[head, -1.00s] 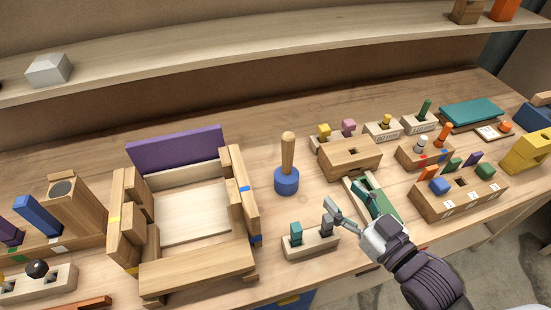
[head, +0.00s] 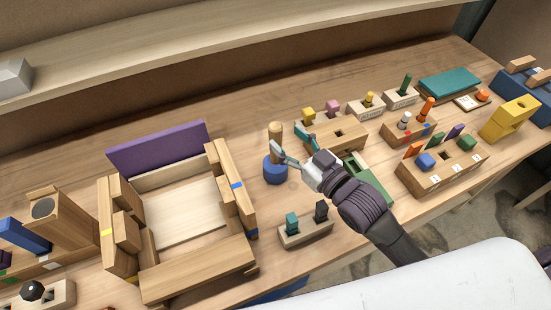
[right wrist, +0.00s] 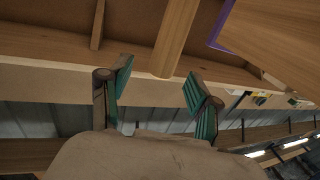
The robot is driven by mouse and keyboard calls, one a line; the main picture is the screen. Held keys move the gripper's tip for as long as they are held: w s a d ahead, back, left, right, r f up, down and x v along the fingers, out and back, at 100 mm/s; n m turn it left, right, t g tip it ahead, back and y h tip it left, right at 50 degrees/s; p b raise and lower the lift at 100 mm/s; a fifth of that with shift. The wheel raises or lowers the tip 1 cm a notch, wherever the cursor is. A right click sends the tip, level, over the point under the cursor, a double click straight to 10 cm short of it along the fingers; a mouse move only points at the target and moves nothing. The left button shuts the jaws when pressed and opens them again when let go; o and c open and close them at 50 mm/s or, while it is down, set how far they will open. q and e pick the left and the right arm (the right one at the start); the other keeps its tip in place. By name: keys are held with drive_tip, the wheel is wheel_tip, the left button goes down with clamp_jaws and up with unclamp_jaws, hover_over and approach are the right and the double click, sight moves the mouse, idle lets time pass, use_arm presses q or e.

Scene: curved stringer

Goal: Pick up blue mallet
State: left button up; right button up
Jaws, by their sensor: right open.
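The blue mallet stands upright on the workbench, with its blue head (head: 275,171) down and its wooden handle (head: 275,131) pointing up. My right gripper (head: 287,139) is open and close to the handle, coming from the right; one finger partly hides the handle's lower part. In the right wrist view, the open gripper (right wrist: 158,74) has its two teal-padded fingers apart, and the wooden handle (right wrist: 177,38) shows ahead, in line with the gap. I cannot tell whether a finger touches it. My left gripper is not in view.
A wooden frame with a purple panel (head: 157,150) stands left of the mallet. A small block holder (head: 306,234) is in front of it. Wooden blocks with pegs (head: 402,129) and a slotted block (head: 458,172) stand to the right. A shelf (head: 200,50) runs behind.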

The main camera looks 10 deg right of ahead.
sight(280, 134)
drive_tip(key=p+x, duration=0.1)
drive_tip(key=x, duration=0.3)
drive_tip(key=shift+w+a, duration=0.15)
drive_tip(key=shift+a, duration=0.15)
drive_tip(key=shift+c, duration=0.6)
clamp_jaws()
drive_tip(key=shift+r, duration=0.1)
